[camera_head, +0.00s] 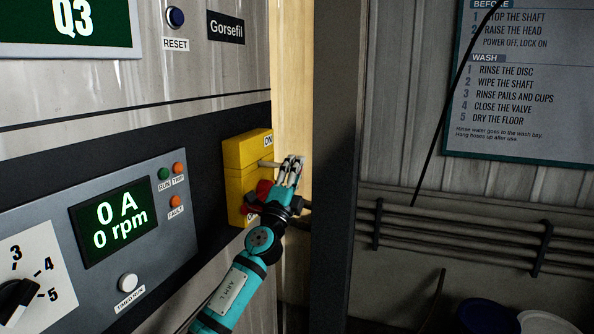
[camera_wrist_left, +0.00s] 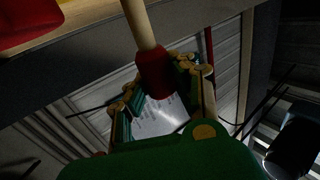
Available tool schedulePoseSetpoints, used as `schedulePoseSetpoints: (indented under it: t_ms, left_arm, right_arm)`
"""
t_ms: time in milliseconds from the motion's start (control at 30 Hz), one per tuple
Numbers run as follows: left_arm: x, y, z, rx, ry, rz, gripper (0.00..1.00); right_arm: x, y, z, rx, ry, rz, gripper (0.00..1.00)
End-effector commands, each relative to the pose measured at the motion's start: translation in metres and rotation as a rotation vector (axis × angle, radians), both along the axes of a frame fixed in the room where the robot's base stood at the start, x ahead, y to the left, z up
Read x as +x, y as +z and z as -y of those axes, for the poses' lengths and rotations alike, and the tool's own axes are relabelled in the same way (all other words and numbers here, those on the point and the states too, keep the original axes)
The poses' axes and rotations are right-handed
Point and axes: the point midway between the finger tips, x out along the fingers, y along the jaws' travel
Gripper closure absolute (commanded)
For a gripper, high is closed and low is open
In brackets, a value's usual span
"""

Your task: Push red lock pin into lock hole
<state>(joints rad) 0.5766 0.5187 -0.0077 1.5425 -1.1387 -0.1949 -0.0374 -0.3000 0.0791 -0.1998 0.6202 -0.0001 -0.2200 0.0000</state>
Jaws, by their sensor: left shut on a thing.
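The yellow switch box (camera_head: 238,155) is on the cabinet's right edge, with a red handle (camera_head: 264,187) on its front. My left gripper (camera_head: 290,165) is just right of the box, fingers pointing up. In the left wrist view my gripper (camera_wrist_left: 163,84) is shut on the red end of the lock pin (camera_wrist_left: 154,72). The pin's pale shaft runs up out of that view; in the head view the shaft (camera_head: 267,163) spans from the box to my fingers. The lock hole is hidden, so I cannot tell how deep the shaft sits. My right gripper is not in view.
The grey control panel (camera_head: 70,205) with a green display stands left of the box. A dark upright post (camera_head: 335,160) stands close right of my gripper. Pipes (camera_head: 450,235) run along the far wall, with a blue pail (camera_head: 487,316) below.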

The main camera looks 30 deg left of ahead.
Motion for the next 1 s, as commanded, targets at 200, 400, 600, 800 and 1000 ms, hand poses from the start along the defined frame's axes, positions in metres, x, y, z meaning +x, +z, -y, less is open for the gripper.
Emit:
schedulePoseSetpoints:
  t_ms: [200,400,600,800,1000]
  left_arm:
    - [-0.002,0.0,-0.007,-0.001,0.004,-0.001,0.75]
    - [-0.002,0.0,-0.008,-0.002,0.006,-0.001,0.51]
    - [-0.002,0.0,-0.008,-0.002,0.007,-0.001,0.51]
    - [-0.011,-0.009,-0.005,-0.003,0.006,-0.003,0.51]
    - [-0.043,-0.031,0.005,-0.004,0.002,-0.007,0.51]
  right_arm:
    - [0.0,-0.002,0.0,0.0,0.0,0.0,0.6]
    - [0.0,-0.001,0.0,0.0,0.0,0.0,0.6]
    - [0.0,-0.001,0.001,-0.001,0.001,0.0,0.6]
    - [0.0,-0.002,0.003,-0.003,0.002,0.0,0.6]
    - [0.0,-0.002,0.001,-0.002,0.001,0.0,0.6]
